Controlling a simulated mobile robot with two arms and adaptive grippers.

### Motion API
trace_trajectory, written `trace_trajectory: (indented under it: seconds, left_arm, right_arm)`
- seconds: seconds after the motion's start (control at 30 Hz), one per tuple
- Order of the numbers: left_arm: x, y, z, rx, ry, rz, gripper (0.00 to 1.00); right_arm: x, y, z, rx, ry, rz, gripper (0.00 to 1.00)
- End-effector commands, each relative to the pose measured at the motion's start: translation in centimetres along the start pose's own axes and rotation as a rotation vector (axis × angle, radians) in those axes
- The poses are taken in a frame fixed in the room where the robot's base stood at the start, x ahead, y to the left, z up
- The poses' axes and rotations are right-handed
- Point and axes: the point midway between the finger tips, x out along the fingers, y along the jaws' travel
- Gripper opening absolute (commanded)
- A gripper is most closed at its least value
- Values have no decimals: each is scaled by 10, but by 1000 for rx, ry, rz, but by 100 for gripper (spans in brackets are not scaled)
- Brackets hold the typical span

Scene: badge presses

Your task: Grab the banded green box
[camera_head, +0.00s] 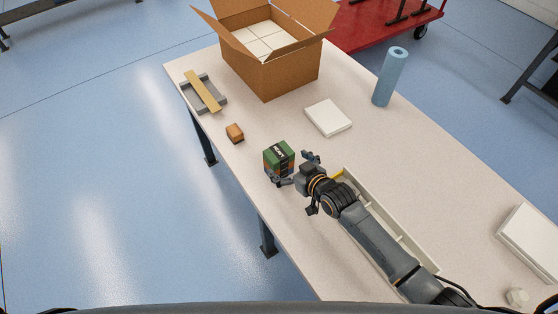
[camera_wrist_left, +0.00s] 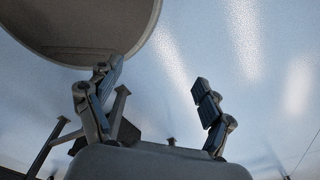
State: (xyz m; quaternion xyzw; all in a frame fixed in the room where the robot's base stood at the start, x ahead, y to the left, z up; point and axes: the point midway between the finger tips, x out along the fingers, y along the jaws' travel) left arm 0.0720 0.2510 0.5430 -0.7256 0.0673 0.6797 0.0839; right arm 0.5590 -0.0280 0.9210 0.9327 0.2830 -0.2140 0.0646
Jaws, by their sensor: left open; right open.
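The banded green box (camera_head: 278,156) stands on the pale table, with a dark band with white lettering and some orange low on its sides. My right gripper (camera_head: 296,168) is open, just to the right of the box and pointing at it. One finger overlaps the box's lower edge in the picture; the other is beyond its right side. Whether either finger touches the box I cannot tell. My left gripper (camera_wrist_left: 155,95) is open and empty in the left wrist view, with blue floor behind it. It does not show in the head view.
An open carton (camera_head: 290,77), a white slab (camera_head: 328,118) and a blue roll (camera_head: 390,77) are farther back. A long pale tray (camera_head: 424,257) lies beside my right arm.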

Motion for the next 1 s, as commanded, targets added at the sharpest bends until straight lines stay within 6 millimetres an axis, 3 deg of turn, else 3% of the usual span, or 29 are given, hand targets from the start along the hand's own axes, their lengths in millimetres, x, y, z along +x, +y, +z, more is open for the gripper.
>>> trace_trajectory:
  seconds: [0.03, 0.3, 0.63, 1.0]
  left_arm:
    - [9, 2, -2, 0, 4, 2, 81]
    - [18, 20, -27, -1, 43, 24, 81]
    - [58, 17, -17, 2, 32, 19, 81]
    - [62, 13, -14, -1, 26, 13, 81]
  right_arm:
    - [7, 0, 3, 0, 1, 0, 100]
    - [19, 1, 0, 0, 1, 0, 100]
    - [58, 7, -3, 1, 2, 0, 100]
    - [65, 7, -7, 0, 0, 0, 100]
